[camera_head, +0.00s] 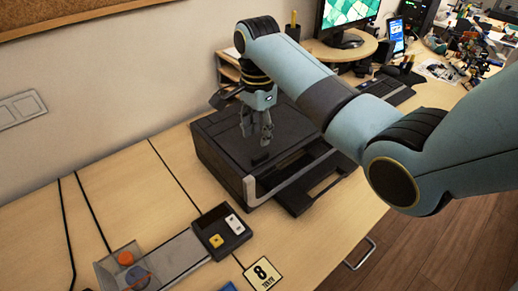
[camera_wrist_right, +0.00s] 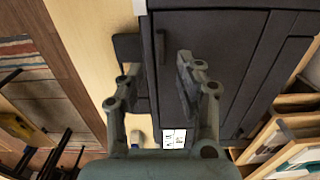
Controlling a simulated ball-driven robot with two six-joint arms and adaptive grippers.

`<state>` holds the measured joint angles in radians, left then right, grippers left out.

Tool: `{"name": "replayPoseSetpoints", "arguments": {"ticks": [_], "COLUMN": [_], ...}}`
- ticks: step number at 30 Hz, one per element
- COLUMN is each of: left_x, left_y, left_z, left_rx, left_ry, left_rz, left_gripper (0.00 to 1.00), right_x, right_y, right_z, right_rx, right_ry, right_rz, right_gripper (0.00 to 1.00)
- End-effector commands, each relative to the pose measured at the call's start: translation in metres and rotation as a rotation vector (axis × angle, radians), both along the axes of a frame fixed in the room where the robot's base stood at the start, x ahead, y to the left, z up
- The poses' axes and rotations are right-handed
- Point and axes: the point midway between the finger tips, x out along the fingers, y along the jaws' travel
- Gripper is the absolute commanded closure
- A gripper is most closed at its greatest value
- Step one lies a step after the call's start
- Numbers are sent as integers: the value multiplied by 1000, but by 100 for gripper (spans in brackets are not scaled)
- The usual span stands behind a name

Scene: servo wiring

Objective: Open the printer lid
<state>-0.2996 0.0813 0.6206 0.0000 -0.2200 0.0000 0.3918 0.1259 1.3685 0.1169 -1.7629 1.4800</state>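The black printer (camera_head: 222,150) stands on the wooden desk, its flat lid (camera_head: 290,122) lying shut. A silver bar (camera_head: 290,178) runs along its front edge, and an open tray (camera_head: 315,190) sticks out below. My right gripper (camera_head: 257,133) points down over the lid and hides part of it. In the right wrist view its two fingers (camera_wrist_right: 157,82) are spread apart with nothing held, and the dark printer (camera_wrist_right: 215,60) shows beside and beyond them. I cannot tell whether the fingertips touch the lid. My left gripper is not in view.
A small black tray (camera_head: 222,232) with yellow and white pieces sits in front. A card marked 8 (camera_head: 263,273) lies near the desk edge. A monitor (camera_head: 347,18) on a round stand is behind.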

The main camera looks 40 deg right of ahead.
Motion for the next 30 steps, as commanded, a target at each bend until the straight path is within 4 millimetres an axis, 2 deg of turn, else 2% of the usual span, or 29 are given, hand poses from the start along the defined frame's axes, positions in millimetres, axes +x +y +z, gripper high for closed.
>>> {"name": "replayPoseSetpoints", "arguments": {"ticks": [6, 12, 23, 25, 30], "left_x": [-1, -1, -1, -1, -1], "left_y": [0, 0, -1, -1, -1], "left_z": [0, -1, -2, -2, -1], "left_rx": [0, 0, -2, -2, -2], "left_ry": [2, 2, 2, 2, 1], "left_rz": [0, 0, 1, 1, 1], "left_gripper": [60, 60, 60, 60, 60], "right_x": [0, 0, 1, 1, 1], "right_y": [1, 1, 1, 1, 1], "right_z": [-45, -72, -80, -80, -79], "right_rx": [2, 1, 1, 1, 1], "right_ry": [2, 0, -2, -2, -2], "right_rz": [2, 1, 2, 2, 2], "right_gripper": [64, 64, 64, 70, 92]}}
